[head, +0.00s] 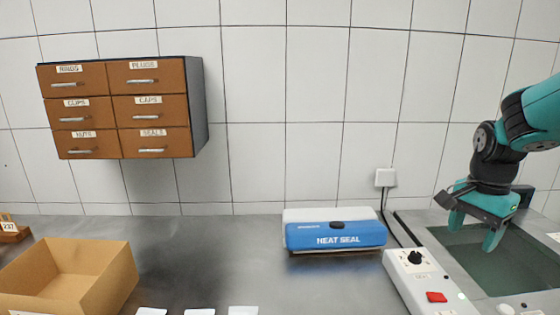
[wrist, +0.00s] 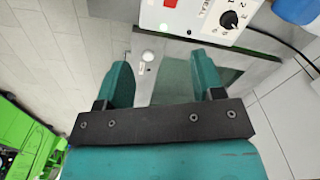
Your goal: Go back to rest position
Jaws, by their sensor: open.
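My gripper (head: 473,232) is at the right side of the head view, above the dark sunken basin (head: 480,262) in the worktop. Its teal fingers point down, stand apart, and hold nothing. In the wrist view my gripper (wrist: 163,75) shows both fingers spread, with the worktop edge and part of the basin (wrist: 178,82) between them. The control box (head: 425,285) with a black knob and a red button lies to the left of my gripper. It also shows at the top of the wrist view (wrist: 200,15).
A blue heat sealer (head: 335,236) stands by the wall. An open cardboard box (head: 110,285) is at the left, with white pieces (head: 198,312) near the front edge. A brown drawer cabinet (head: 120,108) hangs on the wall. The grey worktop (head: 210,255) between is clear.

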